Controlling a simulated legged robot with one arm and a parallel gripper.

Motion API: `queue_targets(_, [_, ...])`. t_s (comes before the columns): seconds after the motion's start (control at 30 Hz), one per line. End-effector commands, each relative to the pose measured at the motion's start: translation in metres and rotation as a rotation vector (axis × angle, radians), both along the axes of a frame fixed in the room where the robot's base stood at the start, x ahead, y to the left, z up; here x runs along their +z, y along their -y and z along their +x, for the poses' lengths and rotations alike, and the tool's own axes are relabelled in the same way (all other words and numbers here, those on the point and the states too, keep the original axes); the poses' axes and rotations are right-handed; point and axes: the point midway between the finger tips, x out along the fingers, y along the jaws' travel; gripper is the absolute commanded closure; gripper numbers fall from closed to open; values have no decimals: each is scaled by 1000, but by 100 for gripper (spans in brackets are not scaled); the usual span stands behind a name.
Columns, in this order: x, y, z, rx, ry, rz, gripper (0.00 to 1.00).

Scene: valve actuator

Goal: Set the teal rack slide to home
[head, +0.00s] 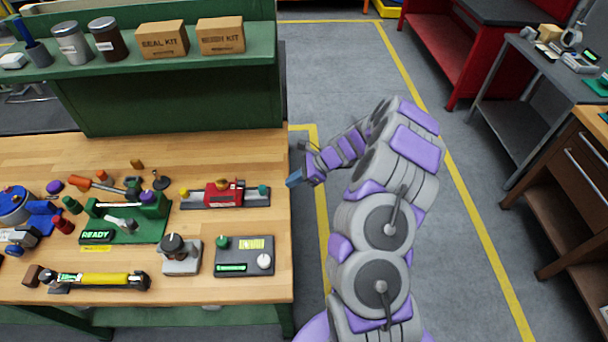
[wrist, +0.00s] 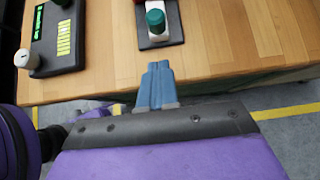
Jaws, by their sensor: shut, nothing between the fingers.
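The rack slide unit (head: 224,194) lies on the workbench near its right edge, a dark rail with a red housing in the middle. A teal knob (head: 263,190) stands at its right end and a yellow knob (head: 184,192) at its left end. In the wrist view the teal knob (wrist: 155,19) sits on a white block at the top of the picture. My gripper (head: 293,179) is just off the bench's right edge, right of the teal knob and apart from it. Its blue fingers (wrist: 157,84) are together and empty. I cannot read any home mark.
A dark panel (head: 244,270) with a lit display and a grey box (head: 182,262) with a black knob stand in front of the slide. A green READY fixture (head: 110,225) is to its left. Bare bench top (head: 235,150) lies behind it.

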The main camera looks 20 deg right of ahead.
Motion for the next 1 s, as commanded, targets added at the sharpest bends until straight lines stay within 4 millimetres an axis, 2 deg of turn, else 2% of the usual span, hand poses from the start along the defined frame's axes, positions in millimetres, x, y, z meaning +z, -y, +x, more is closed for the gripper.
queue_targets(0.13, [-20,-20,6,4,-1,3,100])
queue_targets(0.4, [-18,-50,17,1,3,-1,100])
queue_targets(0.87, [-17,-56,19,0,2,1,100])
queue_targets(1.0, [-16,-65,22,2,1,2,100])
